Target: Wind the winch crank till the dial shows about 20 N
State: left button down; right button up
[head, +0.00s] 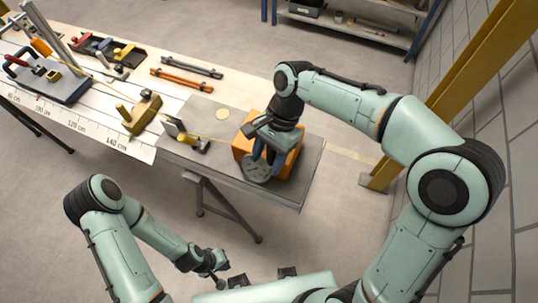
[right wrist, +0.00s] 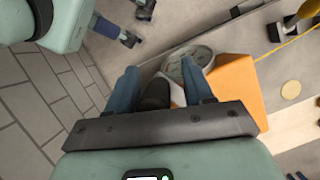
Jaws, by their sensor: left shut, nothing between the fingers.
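The winch (head: 243,146) is an orange block at the right end of the grey board. A round grey disc (head: 257,168), apparently the dial, sits at its front; its reading is too small to make out. It also shows in the right wrist view (right wrist: 192,60). My right gripper (head: 262,152) is over the winch, pointing down. In the right wrist view its blue fingers stand apart on both sides of the dark crank handle (right wrist: 156,94), with a narrow gap visible on the right. My left gripper (head: 217,277) is shut and empty, low in front of the table.
A yellow cord (head: 208,136) runs left from the winch. A tan block (head: 140,113), orange and dark bars (head: 182,81), and a tool tray (head: 106,50) lie along the bench. A yellow post (head: 460,95) stands right of the table. Floor in front is open.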

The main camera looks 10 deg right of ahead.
jog(key=shift+d, duration=0.1)
pick_arm(q)
jog(key=shift+t, duration=0.3)
jog(key=w+r+p, duration=0.3)
jog(key=w+r, duration=0.1)
pick_arm(e)
jog(key=v, duration=1.3)
jog(key=shift+r, duration=0.25)
